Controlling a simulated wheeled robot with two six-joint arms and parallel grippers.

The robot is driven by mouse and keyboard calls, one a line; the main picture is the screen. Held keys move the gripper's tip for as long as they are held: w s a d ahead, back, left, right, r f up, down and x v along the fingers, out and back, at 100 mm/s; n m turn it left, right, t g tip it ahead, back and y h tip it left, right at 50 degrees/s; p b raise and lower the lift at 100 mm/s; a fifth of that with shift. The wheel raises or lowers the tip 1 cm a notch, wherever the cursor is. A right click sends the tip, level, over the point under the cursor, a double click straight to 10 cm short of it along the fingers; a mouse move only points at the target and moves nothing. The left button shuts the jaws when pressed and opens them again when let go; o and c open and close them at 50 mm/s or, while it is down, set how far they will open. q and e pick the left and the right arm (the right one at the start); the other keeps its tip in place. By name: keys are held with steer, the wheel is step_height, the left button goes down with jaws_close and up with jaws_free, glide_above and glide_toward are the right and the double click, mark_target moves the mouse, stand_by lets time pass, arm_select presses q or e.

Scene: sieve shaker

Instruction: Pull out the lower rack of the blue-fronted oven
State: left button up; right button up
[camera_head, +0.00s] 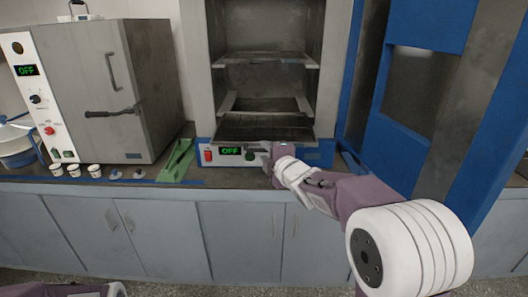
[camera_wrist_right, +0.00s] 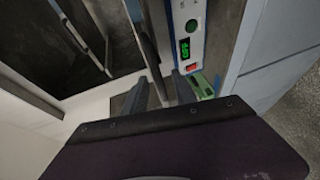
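The blue-fronted oven (camera_head: 320,154) stands open on the counter in the head view, its blue door swung to the right. Its lower rack (camera_head: 262,130) is a dark wire shelf near the bottom of the chamber, with its front edge at the opening just above the control panel. The upper rack (camera_head: 266,58) sits higher inside. My right gripper (camera_head: 268,151) is at the rack's front edge, before the panel. In the right wrist view its two fingers (camera_wrist_right: 164,90) stand apart, with a dark bar (camera_wrist_right: 153,50) reaching between them; contact is unclear. Only a bit of my left arm shows, bottom left.
A grey oven (camera_head: 85,90) with a shut door stands at left. A green stand (camera_head: 177,162) is between the ovens. Several small white cups (camera_head: 75,171) line the counter's front edge. The open blue door (camera_head: 435,130) blocks the right side. The floor before the cabinets is clear.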

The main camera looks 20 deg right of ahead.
steer(key=a+v, duration=0.1)
steer(key=v, duration=0.6)
steer(key=shift+d+p, duration=0.3)
steer(key=shift+d, duration=0.2)
steer(key=shift+s+f, duration=0.1)
